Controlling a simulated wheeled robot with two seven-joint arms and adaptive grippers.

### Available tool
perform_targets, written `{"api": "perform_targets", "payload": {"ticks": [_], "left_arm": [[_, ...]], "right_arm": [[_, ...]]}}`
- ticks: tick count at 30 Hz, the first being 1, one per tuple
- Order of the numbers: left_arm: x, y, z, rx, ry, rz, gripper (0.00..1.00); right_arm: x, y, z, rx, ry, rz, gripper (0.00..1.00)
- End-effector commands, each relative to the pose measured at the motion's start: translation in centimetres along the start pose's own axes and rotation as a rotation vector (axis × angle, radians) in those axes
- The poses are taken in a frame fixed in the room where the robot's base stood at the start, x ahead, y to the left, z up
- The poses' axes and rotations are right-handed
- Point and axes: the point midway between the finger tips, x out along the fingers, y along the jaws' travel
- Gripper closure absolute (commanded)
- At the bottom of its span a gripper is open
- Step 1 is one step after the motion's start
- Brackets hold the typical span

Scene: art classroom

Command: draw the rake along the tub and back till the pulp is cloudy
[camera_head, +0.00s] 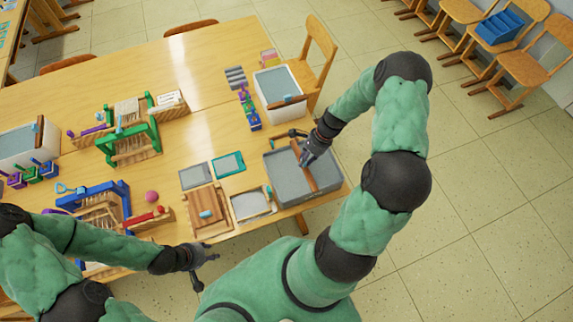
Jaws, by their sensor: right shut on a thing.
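The grey tub (331,179) stands at the right front corner of the wooden table, with flat grey pulp (283,178) in it. The rake (305,169) is a brown wooden bar lying across the tub. My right gripper (304,159) is over the tub, shut on the rake near its upper part, and hides some of it. The rake's teeth cannot be made out. My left gripper (205,267) hangs in front of the table's near edge, away from the tub. Its fingers look spread and hold nothing.
A white-walled tub (263,101) with a brown bar stands behind. Left of the grey tub are a framed screen (236,215), a wooden press (190,222) and a teal frame (241,163). Green and blue looms (110,157) fill the table's left. A chair (319,50) stands at the back edge.

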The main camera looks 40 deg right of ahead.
Motion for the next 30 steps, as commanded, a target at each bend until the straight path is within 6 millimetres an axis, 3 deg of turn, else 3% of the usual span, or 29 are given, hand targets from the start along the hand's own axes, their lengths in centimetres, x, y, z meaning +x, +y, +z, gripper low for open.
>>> {"api": "perform_targets", "payload": {"ticks": [6, 12, 18, 29, 30], "left_arm": [[0.6, -0.2, 0.0, 0.000, 0.000, 0.000, 0.60], [1.0, -0.4, 0.0, 0.000, 0.000, 0.000, 0.60], [1.1, -0.4, 0.0, 0.000, 0.000, 0.000, 0.60], [1.1, -0.4, 0.0, 0.000, 0.000, 0.000, 0.60], [1.1, -0.4, 0.0, 0.000, 0.000, 0.000, 0.60]], "right_arm": [[-2.1, 0.2, -5.6, 0.003, -0.002, 0.004, 1.00], [-3.4, 0.2, -8.7, 0.001, -0.004, 0.005, 1.00], [-4.0, 0.2, -10.1, 0.000, -0.005, 0.007, 1.00], [-4.1, 0.3, -10.3, -0.001, -0.003, 0.007, 1.00], [-4.2, 0.3, -10.3, -0.001, -0.003, 0.007, 0.71]]}}
